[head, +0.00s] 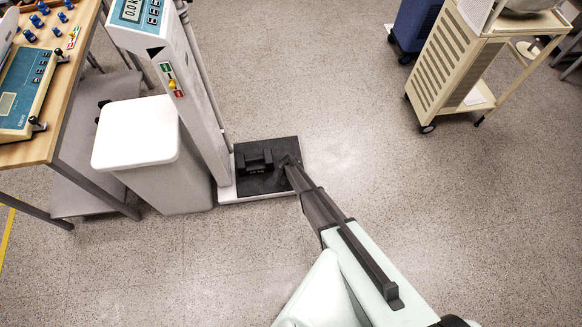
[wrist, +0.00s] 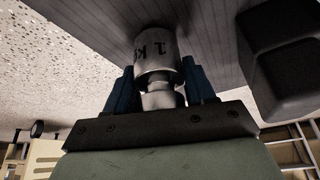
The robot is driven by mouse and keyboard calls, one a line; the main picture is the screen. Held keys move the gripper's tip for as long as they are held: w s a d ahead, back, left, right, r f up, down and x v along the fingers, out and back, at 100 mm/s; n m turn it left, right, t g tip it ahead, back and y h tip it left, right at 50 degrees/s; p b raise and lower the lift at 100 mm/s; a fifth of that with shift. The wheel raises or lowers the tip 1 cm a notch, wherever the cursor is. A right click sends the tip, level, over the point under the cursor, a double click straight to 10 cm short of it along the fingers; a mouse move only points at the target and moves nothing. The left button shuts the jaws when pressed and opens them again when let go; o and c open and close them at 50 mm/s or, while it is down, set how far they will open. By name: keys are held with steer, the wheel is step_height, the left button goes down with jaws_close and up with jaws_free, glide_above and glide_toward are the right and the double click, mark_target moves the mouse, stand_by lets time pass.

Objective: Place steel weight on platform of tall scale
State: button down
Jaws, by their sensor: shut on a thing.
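The tall scale (head: 190,90) stands left of centre in the head view, its dark platform (head: 283,183) at the foot of the column. In the wrist view, my gripper (wrist: 161,85) is shut on the steel weight (wrist: 157,50), its blue fingers on either side of the narrow neck. In the head view my gripper (head: 288,162) is over the platform's right part and the weight is hidden.
A black block weight (head: 258,161) sits on the platform, left of my gripper. A white bin (head: 135,135) stands left of the column, beside a wooden table (head: 50,130) with another scale (head: 25,90). A cream cart (head: 475,60) is at upper right. Floor between is clear.

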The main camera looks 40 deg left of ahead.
steer(key=shift+f, duration=0.3)
steer(key=shift+f, duration=0.15)
steer(key=shift+c, duration=1.9)
jaws_free()
steer(key=v, duration=1.2)
